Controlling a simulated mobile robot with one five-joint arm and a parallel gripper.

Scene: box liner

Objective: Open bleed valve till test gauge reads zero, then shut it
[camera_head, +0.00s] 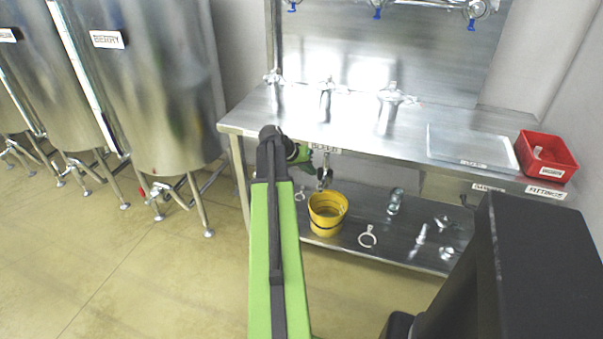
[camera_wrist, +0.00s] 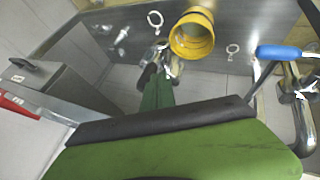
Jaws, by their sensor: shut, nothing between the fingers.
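My gripper (camera_head: 324,178) is just below the front edge of the steel bench, beside a small label. In the wrist view its fingers (camera_wrist: 160,68) are shut, with nothing seen between them, above the lower shelf and left of the yellow bucket. A metal valve with a blue lever (camera_wrist: 285,52) stands at the right of the wrist view, apart from the fingers. I cannot tell whether it is the bleed valve. No gauge face can be read in either view, and my arm hides part of the bench front.
The yellow bucket (camera_head: 327,212) stands on the lower shelf (camera_head: 375,262), with a ring clamp (camera_head: 367,237) and several metal fittings. Steel tanks (camera_head: 160,90) stand left. The floor is clear in front.

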